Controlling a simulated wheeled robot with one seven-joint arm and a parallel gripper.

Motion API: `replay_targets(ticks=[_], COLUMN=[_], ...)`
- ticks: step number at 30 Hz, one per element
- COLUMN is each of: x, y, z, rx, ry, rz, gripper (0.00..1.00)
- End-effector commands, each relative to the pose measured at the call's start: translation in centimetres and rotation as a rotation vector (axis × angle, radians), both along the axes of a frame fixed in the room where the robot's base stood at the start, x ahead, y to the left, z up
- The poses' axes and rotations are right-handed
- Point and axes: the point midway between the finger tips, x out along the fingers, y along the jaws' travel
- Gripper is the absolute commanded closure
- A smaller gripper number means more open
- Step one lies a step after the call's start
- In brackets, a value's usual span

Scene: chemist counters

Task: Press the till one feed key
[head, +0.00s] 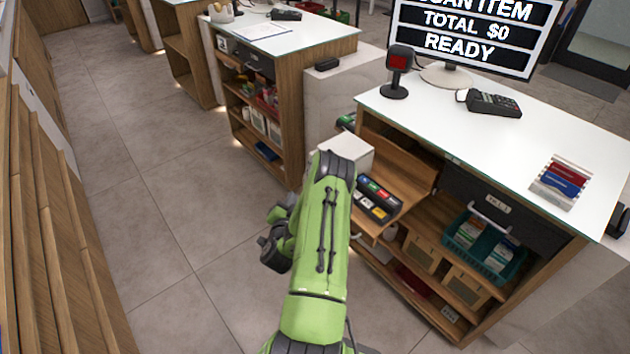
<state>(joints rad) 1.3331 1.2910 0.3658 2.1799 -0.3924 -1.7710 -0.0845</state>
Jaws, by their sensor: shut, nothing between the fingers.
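A black keypad (376,199) with blue, green, red, yellow and pale keys sits on a wooden shelf at the left end of the near counter. Its key labels are too small to read, so I cannot tell which is the feed key. A white box (346,149) stands behind it, partly hidden by my green arm. The counter's dark drawer (468,206) has a small label that seems to read till 1. My gripper (272,250) shows as a dark shape left of my arm, over the floor and apart from the keypad. It is shut and empty; its fingertips are unclear.
The white counter top (540,130) carries a monitor (470,35) reading READY, a scanner (397,70), a card terminal (493,103) and a leaflet pad (562,183). A teal basket (487,250) is below. Open floor (150,220) lies left.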

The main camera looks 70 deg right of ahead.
Motion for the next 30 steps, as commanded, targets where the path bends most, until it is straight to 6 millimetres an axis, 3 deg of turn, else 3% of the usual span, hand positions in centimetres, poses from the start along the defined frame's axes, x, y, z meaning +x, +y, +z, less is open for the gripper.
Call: replay_targets(ticks=[7, 21, 30], x=[-0.4, -3.4, -3.9], y=[-0.9, -6.8, -7.8], z=[0.0, -0.1, 0.0], rx=[-0.003, -0.001, 0.000], ry=[0.001, 0.002, 0.001], rz=[0.001, 0.003, 0.004], gripper=[1.00, 1.00, 1.00])
